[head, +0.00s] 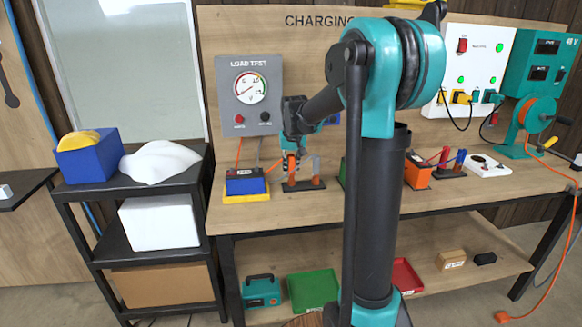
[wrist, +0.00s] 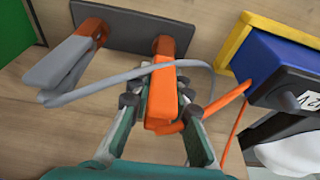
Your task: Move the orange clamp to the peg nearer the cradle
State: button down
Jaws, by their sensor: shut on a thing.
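The orange clamp (wrist: 161,104) lies between the fingers of my gripper (wrist: 157,92) in the wrist view, and the gripper is shut on it. Its far end meets an orange-brown peg (wrist: 165,45) on a dark rack plate (wrist: 130,20); I cannot tell how it sits there. A grey clamp (wrist: 62,68) is at the other peg, to the left. The yellow cradle (wrist: 236,48) holding a blue battery (wrist: 268,68) is on the right, so the orange clamp is at the peg nearer it. In the head view my gripper (head: 291,155) is above the rack, right of the battery (head: 246,182).
A grey cable (wrist: 125,80) crosses near the orange clamp, and an orange cable (wrist: 215,103) runs right towards the battery. In the head view a load test panel (head: 248,95) stands behind on the workbench (head: 222,215). A second clamp rack (head: 450,172) stands farther right.

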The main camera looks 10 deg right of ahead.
jog(key=shift+f, duration=0.3)
jog(key=c, duration=1.3)
grip_release()
jog(key=shift+c, duration=0.2)
jog(key=v, duration=1.2)
jog(key=s+d+f, duration=0.1)
jog(key=s+f, duration=0.7)
jog(key=s+d+f, duration=0.1)
jog(key=s+f, duration=0.3)
jog(key=s, duration=0.1)
jog(key=shift+d+f, duration=0.25)
jog(key=shift+d, duration=0.1)
jog(key=s+d+f+t, duration=0.1)
jog(key=s+f, duration=1.1)
jog(key=s, duration=0.3)
jog(key=shift+d, duration=0.2)
